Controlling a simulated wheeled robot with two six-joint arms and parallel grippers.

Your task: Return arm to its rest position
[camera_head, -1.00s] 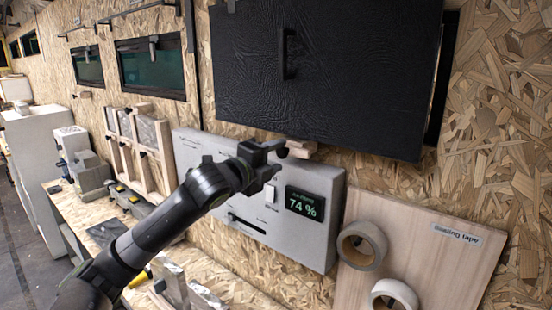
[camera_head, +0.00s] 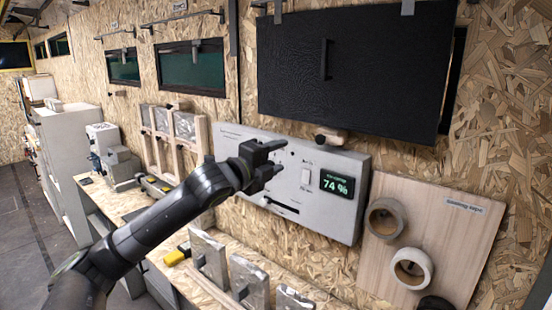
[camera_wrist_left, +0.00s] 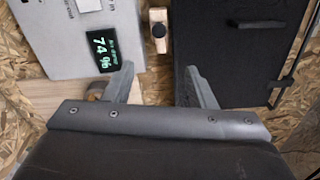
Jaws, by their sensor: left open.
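My left arm comes in from the lower left of the head view. My right gripper is not in view.
A black cabinet door (camera_head: 390,75) hangs above the panel, with a small wooden block (camera_head: 331,136) below it. A wooden board (camera_head: 440,220) with tape rolls (camera_head: 411,268) is at the right. A workbench (camera_head: 112,203) with grey blocks runs along the wall.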

